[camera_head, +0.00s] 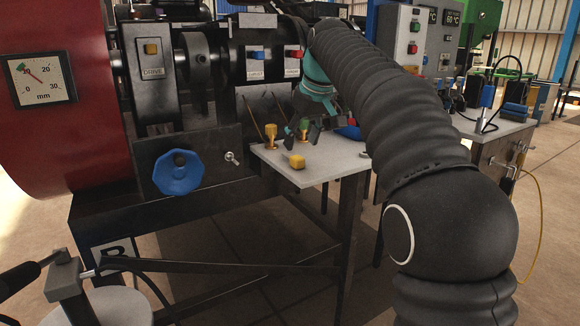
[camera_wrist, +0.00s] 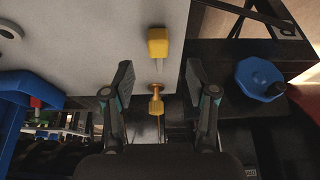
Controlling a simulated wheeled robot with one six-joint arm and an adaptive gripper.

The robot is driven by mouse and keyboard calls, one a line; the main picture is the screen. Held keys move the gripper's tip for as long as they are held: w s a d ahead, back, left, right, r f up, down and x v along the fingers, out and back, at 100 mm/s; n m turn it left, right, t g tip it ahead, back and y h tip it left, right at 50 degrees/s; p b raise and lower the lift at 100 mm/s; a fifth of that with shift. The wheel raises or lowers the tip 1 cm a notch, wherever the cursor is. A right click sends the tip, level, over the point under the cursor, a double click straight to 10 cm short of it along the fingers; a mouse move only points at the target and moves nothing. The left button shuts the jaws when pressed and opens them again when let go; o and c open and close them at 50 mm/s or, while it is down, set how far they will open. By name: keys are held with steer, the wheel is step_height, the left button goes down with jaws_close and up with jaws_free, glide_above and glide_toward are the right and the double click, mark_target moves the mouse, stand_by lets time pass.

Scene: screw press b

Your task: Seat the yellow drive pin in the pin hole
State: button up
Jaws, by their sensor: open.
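A yellow block (camera_head: 297,161) lies on the small grey table near its front edge. A gold-yellow flanged piece (camera_head: 270,135) stands at the table's back left. I cannot tell for sure which of the two is the drive pin. My gripper (camera_head: 305,131) is open and empty above the back of the table. It also shows in the wrist view (camera_wrist: 160,97). I cannot make out the pin hole.
The grey table (camera_head: 325,168) has bare room at its front.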

mark_target(297, 157)
steer(key=shift+b+x, duration=0.75)
steer(key=shift+x, duration=2.1)
steer(key=shift+d, duration=0.1)
jaws_close()
